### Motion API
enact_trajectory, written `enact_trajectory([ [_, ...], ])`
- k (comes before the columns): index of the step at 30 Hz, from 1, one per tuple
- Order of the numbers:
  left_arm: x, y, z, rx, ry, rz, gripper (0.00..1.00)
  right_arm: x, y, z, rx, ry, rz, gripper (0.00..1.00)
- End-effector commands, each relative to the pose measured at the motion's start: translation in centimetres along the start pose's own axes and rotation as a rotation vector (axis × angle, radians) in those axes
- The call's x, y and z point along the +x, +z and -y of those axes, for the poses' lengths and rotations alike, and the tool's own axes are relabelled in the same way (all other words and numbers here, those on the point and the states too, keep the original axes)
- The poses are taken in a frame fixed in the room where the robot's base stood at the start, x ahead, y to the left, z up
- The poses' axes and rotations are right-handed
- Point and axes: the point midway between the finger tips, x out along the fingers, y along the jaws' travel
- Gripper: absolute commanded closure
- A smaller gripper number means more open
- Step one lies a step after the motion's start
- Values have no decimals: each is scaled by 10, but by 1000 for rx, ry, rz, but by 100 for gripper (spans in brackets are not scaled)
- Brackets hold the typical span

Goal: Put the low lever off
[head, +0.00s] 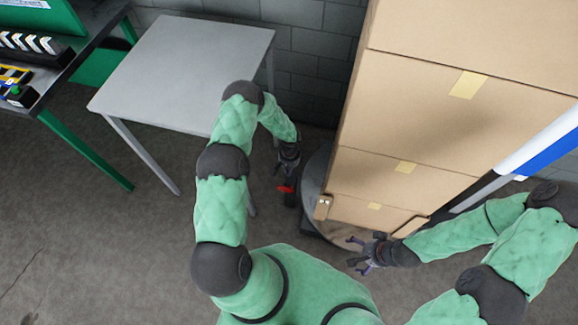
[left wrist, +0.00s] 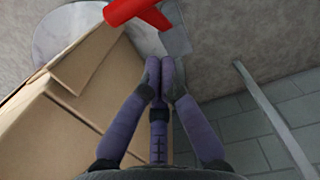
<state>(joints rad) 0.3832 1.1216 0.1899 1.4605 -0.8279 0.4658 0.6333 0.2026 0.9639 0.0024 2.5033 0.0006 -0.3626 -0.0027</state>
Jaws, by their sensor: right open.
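The low lever (head: 286,189) shows as a small red piece beside the round base of the box stack in the head view. In the left wrist view the red lever (left wrist: 132,10) is at the top edge, partly cut off, just beyond my fingertips. My left gripper (head: 289,172) points down right by the lever. In the left wrist view its purple fingers (left wrist: 160,68) come together at the tips with nothing seen between them. Whether they touch the lever I cannot tell. My right gripper (head: 357,254) is open and empty, low in front of the boxes.
Tall cardboard boxes (head: 440,120) stand on a round grey turntable plate (head: 314,172) at the right. A grey table (head: 185,65) stands at the back left, and a green-legged workbench (head: 70,85) at the far left. The floor at the lower left is clear.

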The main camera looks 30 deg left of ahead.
Motion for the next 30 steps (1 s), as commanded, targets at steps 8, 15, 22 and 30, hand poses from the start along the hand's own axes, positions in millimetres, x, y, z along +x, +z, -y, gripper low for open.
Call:
enact_trajectory([
  [8,28,22,0,1,-1,0,100,11,0,-4,0,0,0,0],
  [15,33,28,0,1,0,-1,100,12,0,-4,0,0,0,0],
  [22,32,28,0,1,0,0,100,12,0,-4,0,0,0,0],
  [30,36,31,14,-1,0,0,100,15,-1,-5,0,0,0,0],
])
